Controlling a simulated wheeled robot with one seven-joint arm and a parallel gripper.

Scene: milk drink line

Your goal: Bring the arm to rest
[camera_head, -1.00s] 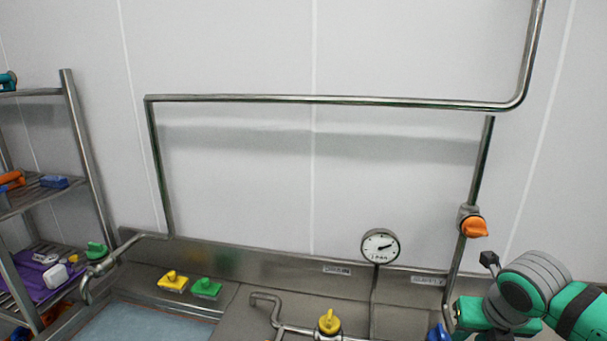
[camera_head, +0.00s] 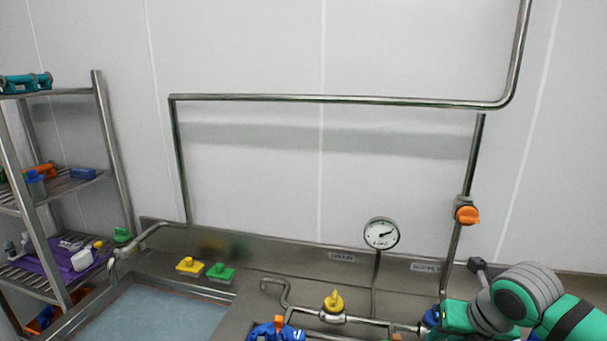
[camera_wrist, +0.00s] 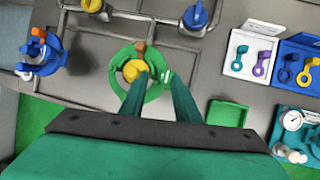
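In the wrist view my gripper (camera_wrist: 156,78) points down over the counter with its two green fingers apart. I see nothing held between them. A green ring-shaped part (camera_wrist: 155,94) with a yellow centre (camera_wrist: 133,70) and an orange tab lies beyond the fingertips. Whether the fingers touch it I cannot tell. In the head view my green and grey arm is bent at the lower right, and its gripper is out of the picture.
A blue clamp-like part (camera_wrist: 40,55) is left of the ring, with white and blue trays (camera_wrist: 249,71) at the right. The head view shows pipes with a gauge (camera_head: 381,233), an orange valve (camera_head: 466,215), a basin (camera_head: 150,318) and a shelf (camera_head: 108,160).

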